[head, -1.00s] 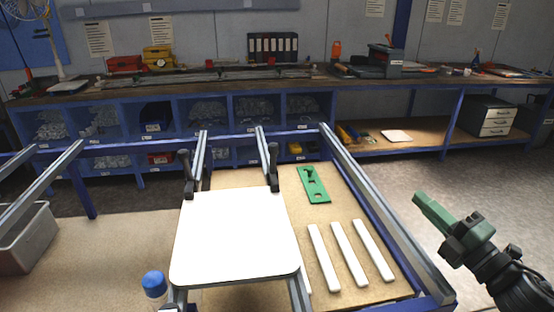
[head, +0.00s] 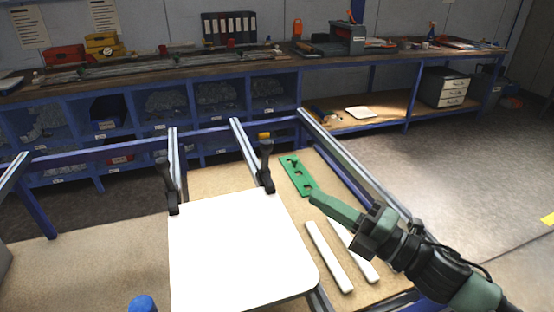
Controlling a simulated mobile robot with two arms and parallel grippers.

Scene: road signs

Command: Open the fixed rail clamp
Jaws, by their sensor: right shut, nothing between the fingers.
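Two dark clamps with upright handles sit on the metal rails at the back edge of a blank white sign plate (head: 240,250). The left clamp (head: 171,190) is at the plate's back left corner and the right clamp (head: 266,168) at its back right. I cannot tell which one is the fixed rail clamp. Both handles stand roughly upright. My right gripper (head: 317,199) is shut and empty, with its green fingers pointing left. It is to the right of the right clamp, by the near end of the green plate in the picture. My left gripper is not in view.
A green plate with holes (head: 297,174) lies on the board right of the right clamp. White strips (head: 329,257) lie nearer, partly under my right arm. A blue-capped bottle (head: 142,304) stands at the front left. A blue-framed bench (head: 220,78) runs along the back.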

